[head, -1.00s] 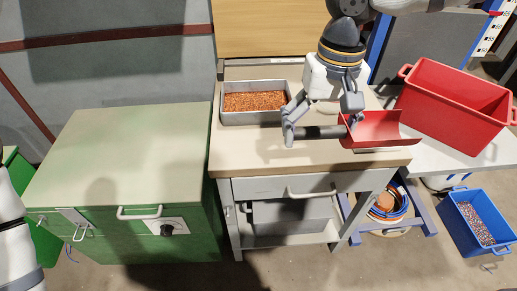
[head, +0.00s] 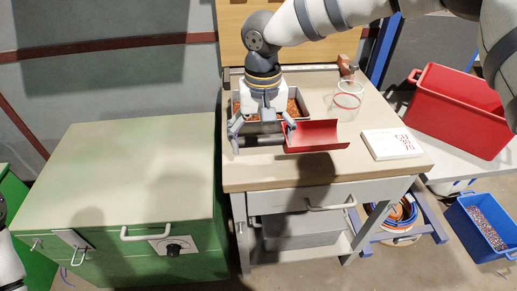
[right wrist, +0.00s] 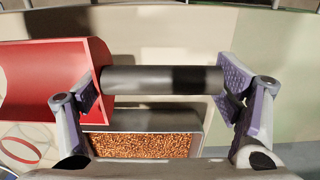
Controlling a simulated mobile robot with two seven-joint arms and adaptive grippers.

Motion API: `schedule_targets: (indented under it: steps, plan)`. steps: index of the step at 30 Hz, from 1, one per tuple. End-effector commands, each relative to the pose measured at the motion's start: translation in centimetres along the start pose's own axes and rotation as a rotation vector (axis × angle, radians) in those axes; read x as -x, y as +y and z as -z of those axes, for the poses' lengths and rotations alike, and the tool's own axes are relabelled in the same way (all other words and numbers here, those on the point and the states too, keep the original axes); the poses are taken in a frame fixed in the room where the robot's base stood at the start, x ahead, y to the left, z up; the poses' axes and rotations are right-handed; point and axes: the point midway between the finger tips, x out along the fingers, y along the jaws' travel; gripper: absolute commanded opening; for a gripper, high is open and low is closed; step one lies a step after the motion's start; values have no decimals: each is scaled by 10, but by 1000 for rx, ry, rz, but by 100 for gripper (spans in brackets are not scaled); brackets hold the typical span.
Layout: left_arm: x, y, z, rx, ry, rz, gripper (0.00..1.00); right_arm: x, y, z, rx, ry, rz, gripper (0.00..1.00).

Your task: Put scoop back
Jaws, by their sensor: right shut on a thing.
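The scoop has a red trough (head: 316,135) and a dark cylindrical handle. My right gripper (head: 262,137) is shut on the handle, with one finger at each end of it. In the right wrist view the handle (right wrist: 165,79) lies level between the two finger pads, and the red trough (right wrist: 45,80) is at the left. The scoop is over the front part of the workbench; whether it touches the top I cannot tell. A grey tray of copper granules (right wrist: 145,145) sits just behind it, partly hidden by my gripper in the head view. My left gripper is not in view.
A clear jar (head: 345,105) and a white scale (head: 392,144) with red digits stand right of the scoop on the workbench (head: 240,178). A red bin (head: 455,115) is farther right, a blue bin (head: 480,228) on the floor. The green cabinet top (head: 120,180) is clear.

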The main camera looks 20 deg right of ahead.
Motion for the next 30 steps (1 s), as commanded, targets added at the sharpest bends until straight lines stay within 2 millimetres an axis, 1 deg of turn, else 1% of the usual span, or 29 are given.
schedule_targets:
  steps: [3, 6, 7, 14, 18, 19, 20, 21, 30]
  plan:
    - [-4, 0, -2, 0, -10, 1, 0, -14, -6, 6, 1, -1, -1, 39]
    - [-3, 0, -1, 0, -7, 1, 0, -32, -5, 6, 0, 0, -2, 39]
    - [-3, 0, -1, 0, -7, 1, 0, -36, -5, 6, 0, 2, -1, 39]
    - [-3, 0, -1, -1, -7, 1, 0, -37, -5, 7, -1, 4, 1, 39]
    - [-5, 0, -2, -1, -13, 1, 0, -43, -5, 6, 0, 2, 1, 39]
    - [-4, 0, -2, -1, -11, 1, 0, -42, -5, 6, 0, 3, 1, 90]
    - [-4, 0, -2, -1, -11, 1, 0, -42, -5, 6, 0, 3, 1, 97]
    - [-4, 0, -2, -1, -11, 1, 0, -42, -5, 6, 0, 3, 1, 100]
    - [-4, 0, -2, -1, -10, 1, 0, -41, -5, 6, 0, 3, 0, 100]
